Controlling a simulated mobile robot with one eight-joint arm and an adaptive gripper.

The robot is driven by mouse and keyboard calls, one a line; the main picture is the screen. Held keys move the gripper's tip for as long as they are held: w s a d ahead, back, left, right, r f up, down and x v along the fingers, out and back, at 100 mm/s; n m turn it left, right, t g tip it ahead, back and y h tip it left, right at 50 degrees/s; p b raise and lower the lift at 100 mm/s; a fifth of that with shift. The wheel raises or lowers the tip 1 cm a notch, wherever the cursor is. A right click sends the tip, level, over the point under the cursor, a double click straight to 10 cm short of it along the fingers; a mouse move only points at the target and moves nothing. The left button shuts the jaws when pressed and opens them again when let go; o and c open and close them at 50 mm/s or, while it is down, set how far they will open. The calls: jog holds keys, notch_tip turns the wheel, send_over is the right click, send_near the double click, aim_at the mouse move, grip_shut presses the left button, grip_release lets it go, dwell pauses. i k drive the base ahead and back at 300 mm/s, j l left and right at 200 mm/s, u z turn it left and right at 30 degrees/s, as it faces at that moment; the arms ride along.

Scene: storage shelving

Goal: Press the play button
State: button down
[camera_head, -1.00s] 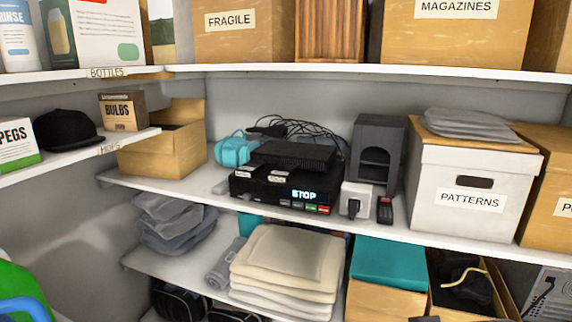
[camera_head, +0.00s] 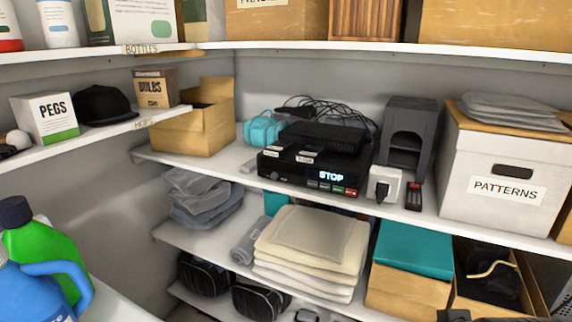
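The black player (camera_head: 290,176) sits on the middle shelf with its front towards me. Its lit display (camera_head: 331,176) reads STOP. A row of small buttons lies under the display: greyish ones (camera_head: 318,185) on the left, a green one (camera_head: 338,189) and a red one (camera_head: 351,191) at the right end. Their labels are too small to read. A second black box (camera_head: 325,137) rests on top of the player. I cannot make out my gripper; only a small dark piece, possibly part of my arm, shows at the bottom edge, right of centre.
A white adapter (camera_head: 384,184) and a small dark remote (camera_head: 413,196) stand right of the player. Beyond are a dark grey stand (camera_head: 406,137) and the PATTERNS box (camera_head: 503,177). An open cardboard box (camera_head: 194,130) stands left. Folded cloths (camera_head: 310,240) lie below.

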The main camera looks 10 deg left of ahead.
aim_at(338, 188)
jog(key=k+u, duration=0.15)
jog(key=k, duration=0.4)
jog(key=k+j+u, duration=0.2)
jog(key=k, duration=0.35)
jog(key=i+l, duration=0.4)
